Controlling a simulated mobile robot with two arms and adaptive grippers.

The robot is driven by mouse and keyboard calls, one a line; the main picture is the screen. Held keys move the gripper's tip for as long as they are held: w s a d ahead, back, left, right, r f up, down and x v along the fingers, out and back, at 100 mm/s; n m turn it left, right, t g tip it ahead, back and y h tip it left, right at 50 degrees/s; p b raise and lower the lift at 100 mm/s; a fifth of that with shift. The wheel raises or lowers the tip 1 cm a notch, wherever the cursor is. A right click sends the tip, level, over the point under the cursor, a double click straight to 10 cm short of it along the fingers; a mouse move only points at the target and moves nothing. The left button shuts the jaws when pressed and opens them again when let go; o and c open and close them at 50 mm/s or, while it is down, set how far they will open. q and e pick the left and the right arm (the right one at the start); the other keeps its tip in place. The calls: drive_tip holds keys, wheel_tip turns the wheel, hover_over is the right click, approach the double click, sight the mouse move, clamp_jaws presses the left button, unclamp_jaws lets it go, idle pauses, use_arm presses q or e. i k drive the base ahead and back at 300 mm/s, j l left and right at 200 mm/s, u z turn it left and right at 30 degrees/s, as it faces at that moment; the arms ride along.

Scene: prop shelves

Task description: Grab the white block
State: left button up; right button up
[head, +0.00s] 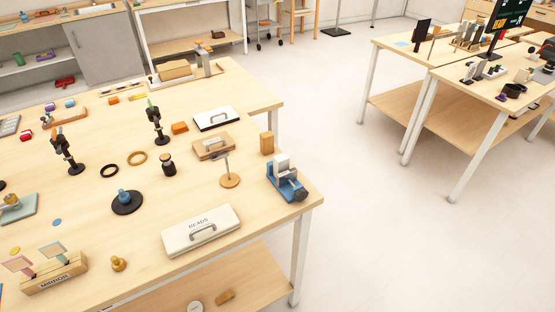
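A white block (282,161) sits upright in the jaws of a small blue vise (289,184) near the right corner of the wooden table. The vise has a dark knob at its front, and the block's lower part is hidden by the vise. Neither of my grippers shows in the head view.
Close by on the table (255,230) are a wooden block (267,143), a round-based wooden stand (229,181) and a white box labelled BEADS (201,233). Two dark upright stands are farther left. Floor right of the table is clear.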

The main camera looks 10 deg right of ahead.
sight(281, 162)
drive_tip(key=z, duration=0.55)
drive_tip(key=j+z, duration=0.4)
drive_tip(key=k+j+z, duration=0.1)
drive_tip(key=z, duration=0.25)
drive_tip(key=k+j+z, duration=0.2)
drive_tip(key=z, duration=0.2)
drive_tip(key=k+j+z, duration=0.15)
drive_tip(key=z, duration=0.2)
drive_tip(key=k+j, duration=0.3)
